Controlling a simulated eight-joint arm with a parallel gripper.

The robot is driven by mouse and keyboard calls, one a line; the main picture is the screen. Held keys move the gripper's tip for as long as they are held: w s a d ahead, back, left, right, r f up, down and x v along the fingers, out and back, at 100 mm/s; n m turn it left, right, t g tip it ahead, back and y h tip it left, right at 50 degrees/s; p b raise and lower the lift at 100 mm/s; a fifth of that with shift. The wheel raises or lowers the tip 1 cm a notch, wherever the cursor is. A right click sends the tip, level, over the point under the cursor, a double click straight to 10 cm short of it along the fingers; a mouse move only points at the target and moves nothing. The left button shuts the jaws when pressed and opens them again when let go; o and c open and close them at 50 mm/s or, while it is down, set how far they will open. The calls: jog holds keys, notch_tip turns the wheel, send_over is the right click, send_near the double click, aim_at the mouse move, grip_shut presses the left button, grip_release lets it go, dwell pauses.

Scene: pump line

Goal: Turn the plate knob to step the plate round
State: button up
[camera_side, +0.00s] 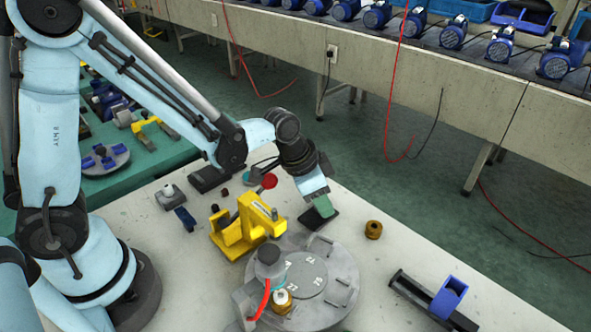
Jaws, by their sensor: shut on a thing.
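The round grey plate (329,273) lies on the pale table, with numbers marked on its top. A grey capped post (269,257) stands at its left side, and a brass-coloured round part (282,301) sits near its front. I cannot tell which part is the plate knob. My gripper (320,202) is behind the plate, pointing down, shut on a small green piece (324,207). The fingertips are too small to make out clearly. A dark flat slab (327,220) lies just below, and I cannot tell whether the green piece touches it.
A yellow bracket (231,237) stands close left of the plate. A brass ring (373,230) lies to the right. A dark rail with a blue block (448,298) is at the front right. The table between ring and rail is clear.

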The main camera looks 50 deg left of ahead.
jog(key=o, duration=1)
jog(key=shift+v, duration=6.05)
jog(key=shift+o, duration=0.2)
